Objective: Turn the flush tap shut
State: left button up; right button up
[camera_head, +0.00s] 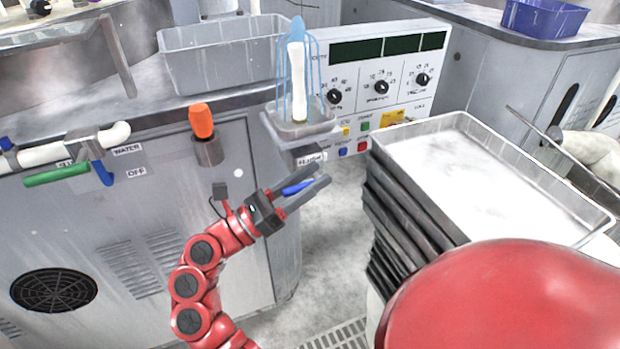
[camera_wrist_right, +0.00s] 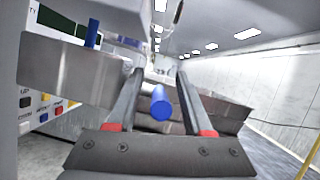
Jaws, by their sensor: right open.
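The flush tap's blue lever (camera_head: 297,188) sits below the small ledge with a partly readable flush label (camera_head: 312,159). My right gripper (camera_head: 308,189) is open, with its fingers on either side of the lever. In the right wrist view the lever's round blue end (camera_wrist_right: 161,103) shows between the two fingers (camera_wrist_right: 160,100) with gaps at both sides, so it is not clamped. Above the ledge, pale blue streams rise around a white brush-like piece (camera_head: 296,82) in a square grey cup (camera_head: 300,131). My left gripper is not in view.
A control panel (camera_head: 405,52) with dials stands behind. A stack of dark trays under a white-filled tray (camera_head: 480,165) is right of the gripper. An orange-handled tool (camera_head: 202,121) and a water pipe with a green lever (camera_head: 57,175) are at left. Open floor (camera_head: 325,270) lies below.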

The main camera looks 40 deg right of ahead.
grip_shut()
dwell(1.4)
